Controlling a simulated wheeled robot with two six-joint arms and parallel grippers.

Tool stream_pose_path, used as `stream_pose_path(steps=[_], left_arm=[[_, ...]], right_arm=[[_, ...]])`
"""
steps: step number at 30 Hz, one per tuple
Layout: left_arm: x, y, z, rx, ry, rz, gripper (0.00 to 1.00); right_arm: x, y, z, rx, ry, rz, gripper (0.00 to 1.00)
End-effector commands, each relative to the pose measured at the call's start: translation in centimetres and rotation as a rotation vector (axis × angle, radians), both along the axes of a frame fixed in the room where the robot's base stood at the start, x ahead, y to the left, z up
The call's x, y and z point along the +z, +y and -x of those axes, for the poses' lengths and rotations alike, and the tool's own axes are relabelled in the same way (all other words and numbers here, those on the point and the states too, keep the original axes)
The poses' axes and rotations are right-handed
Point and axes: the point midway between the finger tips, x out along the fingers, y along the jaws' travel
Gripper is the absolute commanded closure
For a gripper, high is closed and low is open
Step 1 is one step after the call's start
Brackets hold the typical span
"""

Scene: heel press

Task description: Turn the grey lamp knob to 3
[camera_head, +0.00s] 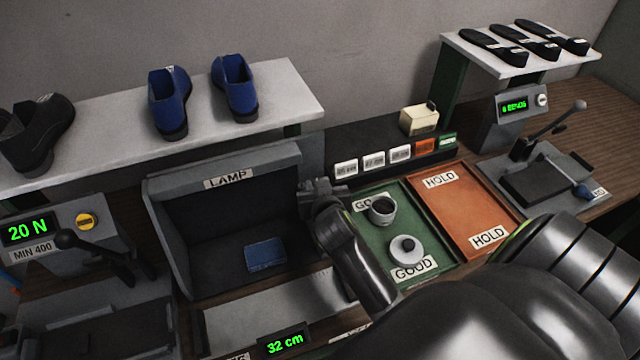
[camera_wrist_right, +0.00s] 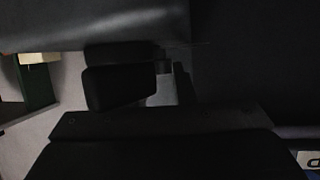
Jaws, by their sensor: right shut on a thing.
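The grey lamp box (camera_head: 272,162), labelled LAMP, stands open-fronted at the centre left of the head view, its inside dark. A blue piece (camera_head: 265,254) lies inside it. My right gripper (camera_head: 320,190) is at the right side of the box, near its upper front corner, and is shut on the grey lamp knob. The gripper hides the knob in the head view, so its setting and numbers cannot be read. In the right wrist view the dark fingers (camera_wrist_right: 122,82) fill the middle and the knob cannot be made out clearly. My left gripper is not in view.
A green tray (camera_head: 425,213) with a cup and a lidded pot, and an orange tray (camera_head: 470,205), lie right of the lamp. A shelf (camera_head: 290,90) with blue shoes (camera_head: 235,88) hangs above. A lever press (camera_head: 95,255) stands left.

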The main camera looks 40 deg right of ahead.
Motion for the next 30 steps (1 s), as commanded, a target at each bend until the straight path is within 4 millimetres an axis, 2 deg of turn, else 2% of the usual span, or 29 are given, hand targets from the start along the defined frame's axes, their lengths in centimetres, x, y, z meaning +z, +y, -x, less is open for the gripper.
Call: stream_pose_path(steps=[9, 15, 30], left_arm=[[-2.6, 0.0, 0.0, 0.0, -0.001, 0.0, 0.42], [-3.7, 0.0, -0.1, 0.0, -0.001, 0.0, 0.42], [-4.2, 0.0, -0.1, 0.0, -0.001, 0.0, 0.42]], right_arm=[[-0.3, 0.6, -0.4, -0.23, -0.005, -0.004, 0.99], [-0.2, 0.7, -0.5, -0.329, -0.003, 0.0, 0.99], [0.0, 0.7, -0.5, -0.396, -0.001, 0.001, 0.99]])
